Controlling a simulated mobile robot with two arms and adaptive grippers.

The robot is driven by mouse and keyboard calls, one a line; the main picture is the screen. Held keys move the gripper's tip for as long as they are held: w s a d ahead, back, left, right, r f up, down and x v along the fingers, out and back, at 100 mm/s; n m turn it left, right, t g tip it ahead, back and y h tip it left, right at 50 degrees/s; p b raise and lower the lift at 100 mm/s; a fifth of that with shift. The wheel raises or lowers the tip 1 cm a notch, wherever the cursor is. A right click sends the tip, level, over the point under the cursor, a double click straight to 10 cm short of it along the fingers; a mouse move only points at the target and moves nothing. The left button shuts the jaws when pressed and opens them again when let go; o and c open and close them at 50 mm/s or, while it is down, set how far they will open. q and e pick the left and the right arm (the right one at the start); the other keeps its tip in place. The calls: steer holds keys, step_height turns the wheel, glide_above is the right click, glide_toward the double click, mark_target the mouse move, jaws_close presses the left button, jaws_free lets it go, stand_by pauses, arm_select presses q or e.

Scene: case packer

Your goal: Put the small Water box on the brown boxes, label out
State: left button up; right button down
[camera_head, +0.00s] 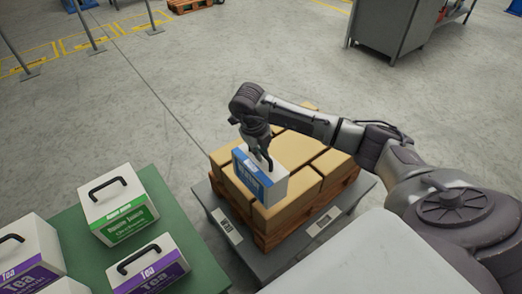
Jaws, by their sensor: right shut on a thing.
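The small Water box (272,187) is white with a blue label band and sits at or just above the top of the brown boxes (290,148), near their left front. I cannot tell if it touches them. Its blue label side faces the lower left, away from the stack's middle. My right gripper (263,165) comes from above and is shut on the box's top handle, which the fingers partly hide. My left gripper is not in view.
The brown boxes stand on a wooden pallet (343,203) over a grey platform (225,226). A green table (84,257) at lower left holds white boxes with green (119,205) and purple (149,266) labels. A grey cabinet (388,26) stands at the back. Open floor surrounds the platform's far side.

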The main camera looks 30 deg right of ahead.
mark_target(261, 165)
steer(key=shift+f+b, duration=2.3)
steer(key=shift+f, duration=1.25)
steer(key=c, duration=1.1)
jaws_free()
